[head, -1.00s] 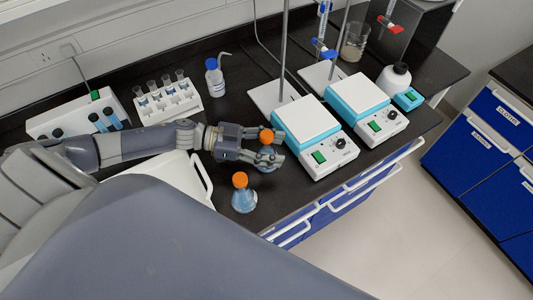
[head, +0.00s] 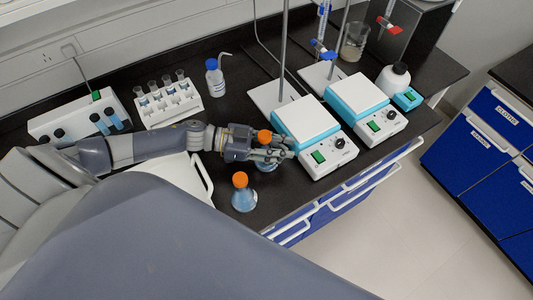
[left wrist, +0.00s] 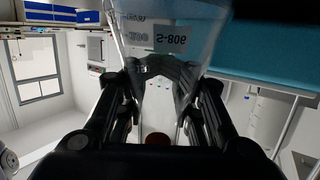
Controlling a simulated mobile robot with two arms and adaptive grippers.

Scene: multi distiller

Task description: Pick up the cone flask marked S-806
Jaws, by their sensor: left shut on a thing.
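The cone flask marked S-806 (left wrist: 170,38) fills the top of the left wrist view, clear glass with its label upside down. In the head view it shows an orange cap (head: 264,136) and a bit of blue liquid below the fingers. My left gripper (head: 279,150) is shut on it, with fingers on both sides; the fingers also show in the left wrist view (left wrist: 165,105). The fingers hide much of its body, and I cannot tell whether it touches the bench. My right gripper is not in view.
A second orange-capped flask (head: 243,194) stands close in front, near the bench edge. Two hotplate stirrers (head: 322,152) (head: 374,120) stand just right of the gripper. A white tube rack (head: 168,104) and a wash bottle (head: 215,80) stand behind the arm.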

